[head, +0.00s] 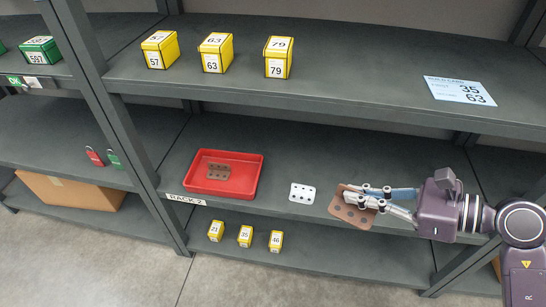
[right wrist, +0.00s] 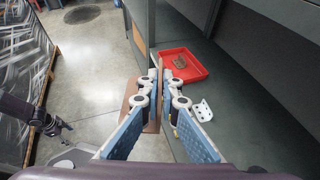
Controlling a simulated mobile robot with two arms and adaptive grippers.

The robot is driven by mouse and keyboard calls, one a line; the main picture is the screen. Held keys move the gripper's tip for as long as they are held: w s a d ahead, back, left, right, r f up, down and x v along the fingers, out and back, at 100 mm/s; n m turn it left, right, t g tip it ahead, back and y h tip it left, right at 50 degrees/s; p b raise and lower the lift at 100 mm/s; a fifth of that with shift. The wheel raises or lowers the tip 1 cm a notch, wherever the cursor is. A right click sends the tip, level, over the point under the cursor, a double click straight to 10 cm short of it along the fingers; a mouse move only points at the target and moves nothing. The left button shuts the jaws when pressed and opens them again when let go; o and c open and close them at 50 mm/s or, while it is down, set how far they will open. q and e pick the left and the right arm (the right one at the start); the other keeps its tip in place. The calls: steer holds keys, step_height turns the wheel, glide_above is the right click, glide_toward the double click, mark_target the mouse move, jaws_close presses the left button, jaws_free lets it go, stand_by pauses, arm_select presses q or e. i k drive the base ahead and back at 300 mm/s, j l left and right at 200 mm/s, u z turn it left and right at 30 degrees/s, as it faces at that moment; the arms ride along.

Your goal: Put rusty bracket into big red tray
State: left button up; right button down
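A rusty brown bracket (head: 350,213) is in my right gripper (head: 368,197), whose fingers are closed on it, at the front edge of the middle shelf. In the right wrist view the fingertips (right wrist: 161,76) pinch the bracket (right wrist: 153,118). The big red tray (head: 248,178) lies on the middle shelf, left of the gripper, with another rusty bracket (head: 218,172) inside. The tray (right wrist: 194,70) also shows ahead in the right wrist view. My left gripper (right wrist: 54,125) seems to show small at the left of that view; its fingers are unclear.
A white bracket (head: 302,194) lies on the shelf between tray and right gripper. Yellow boxes stand on the upper shelf (head: 330,60) and lower shelf. A card (head: 460,91) lies on the upper shelf. A rack post (head: 120,125) stands left of the tray.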

mark_target(241, 179)
steer(key=i+j+z, duration=0.3)
steer(key=j, duration=0.4)
steer(key=i+j+z, duration=0.25)
steer(key=j, duration=0.5)
steer(key=j+z, duration=0.3)
steer(key=j, duration=0.5)
steer(key=j+z, duration=0.25)
steer(key=j, duration=0.55)
